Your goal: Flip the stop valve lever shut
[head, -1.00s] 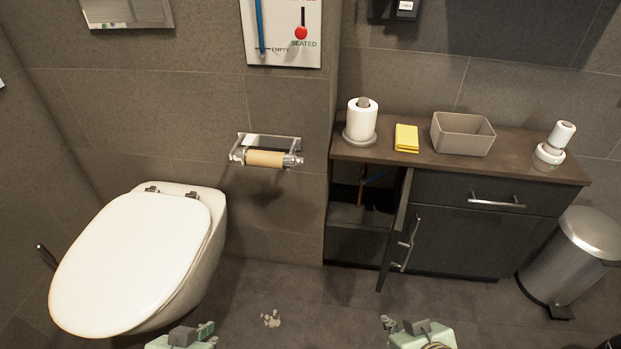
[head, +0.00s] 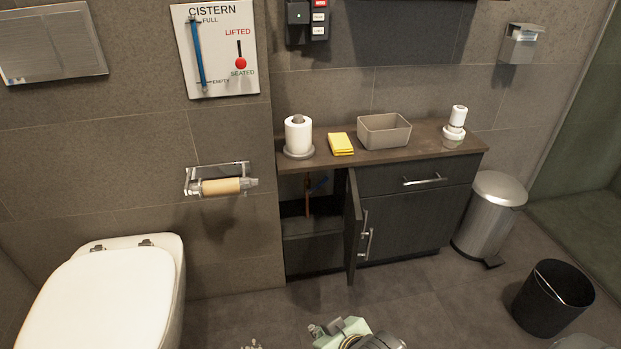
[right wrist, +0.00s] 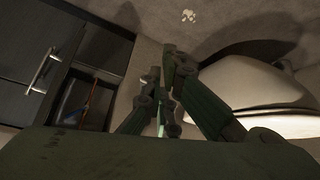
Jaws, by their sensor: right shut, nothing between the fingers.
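The cabinet's left compartment (head: 300,235) is open. Inside, a copper-brown pipe (head: 308,195) stands upright with a small blue part (head: 322,184) beside it, which looks like the stop valve lever; its exact angle is too small and dark to tell. In the right wrist view the orange-brown pipe (right wrist: 87,108) shows faintly in the dark opening, left of my fingers. My right gripper (head: 318,331) is low at the bottom of the head view, in front of the cabinet and apart from it. In the right wrist view its fingers (right wrist: 160,78) are together and empty. My left gripper is out of view.
The cabinet door (head: 353,230) stands ajar, sticking out right of the opening. The toilet (head: 95,300) is at left, a steel bin (head: 489,215) and black basket (head: 552,298) at right. The counter (head: 420,140) holds several items. Floor before the cabinet is clear.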

